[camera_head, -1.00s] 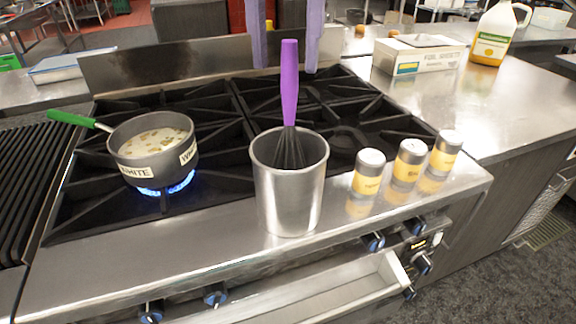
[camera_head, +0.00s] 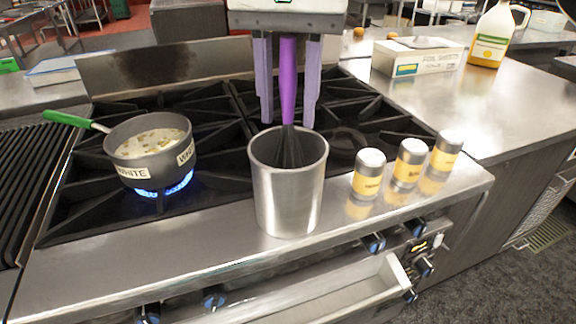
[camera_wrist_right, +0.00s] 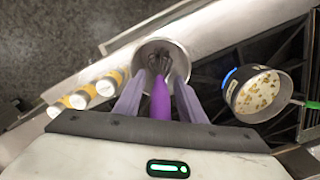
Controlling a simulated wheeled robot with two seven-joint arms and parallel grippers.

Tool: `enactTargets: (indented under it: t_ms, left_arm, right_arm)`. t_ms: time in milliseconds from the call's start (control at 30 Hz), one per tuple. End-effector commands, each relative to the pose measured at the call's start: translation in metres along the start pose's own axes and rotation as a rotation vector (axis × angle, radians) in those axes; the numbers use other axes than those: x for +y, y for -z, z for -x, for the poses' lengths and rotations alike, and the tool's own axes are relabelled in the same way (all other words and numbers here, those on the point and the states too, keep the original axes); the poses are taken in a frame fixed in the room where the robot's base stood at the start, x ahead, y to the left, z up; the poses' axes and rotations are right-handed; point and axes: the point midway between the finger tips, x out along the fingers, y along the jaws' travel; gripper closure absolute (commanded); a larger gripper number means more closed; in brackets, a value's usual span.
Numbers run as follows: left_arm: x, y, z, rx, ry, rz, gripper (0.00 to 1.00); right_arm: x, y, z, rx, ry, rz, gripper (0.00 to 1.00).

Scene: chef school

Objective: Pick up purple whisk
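The purple whisk (camera_head: 288,82) stands upright, handle up, in a steel canister (camera_head: 290,192) at the front of the stove. Its dark wires are partly hidden inside the canister. My right gripper (camera_head: 287,118) is above the canister with its two light-purple fingers apart, one on each side of the handle. Gaps show between fingers and handle, so it is open. In the right wrist view the whisk handle (camera_wrist_right: 160,102) lies between the fingers (camera_wrist_right: 157,97), with the canister (camera_wrist_right: 176,46) beyond. My left gripper is not in view.
A pot (camera_head: 152,150) with a green handle sits over a lit burner at left. Several yellow-labelled shakers (camera_head: 369,174) stand right of the canister. A foil box (camera_head: 417,57) and a jug (camera_head: 494,36) stand on the right counter. An open drawer (camera_head: 340,292) juts out below.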

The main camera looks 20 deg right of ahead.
Motion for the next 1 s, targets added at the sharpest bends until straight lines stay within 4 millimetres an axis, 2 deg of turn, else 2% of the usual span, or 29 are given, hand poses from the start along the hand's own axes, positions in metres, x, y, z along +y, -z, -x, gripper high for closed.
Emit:
enactTargets:
  t_ms: [33, 200, 467, 567, 1000]
  left_arm:
    - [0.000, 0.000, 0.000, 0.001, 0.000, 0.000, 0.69]
    - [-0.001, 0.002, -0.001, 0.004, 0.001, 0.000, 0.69]
    - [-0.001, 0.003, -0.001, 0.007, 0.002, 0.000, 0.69]
    - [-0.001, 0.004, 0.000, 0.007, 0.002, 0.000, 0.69]
    - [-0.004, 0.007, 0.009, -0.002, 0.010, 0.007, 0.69]
  right_arm:
    - [0.000, 0.000, 0.000, 0.000, 0.000, 0.000, 0.73]
    - [0.000, 0.000, 0.000, 0.000, 0.000, 0.000, 1.00]
    - [0.000, 0.000, 0.002, 0.001, 0.000, 0.000, 1.00]
    - [-0.001, 0.000, 0.011, 0.001, 0.001, 0.000, 1.00]
    - [-0.001, 0.000, 0.092, 0.000, 0.001, 0.001, 1.00]
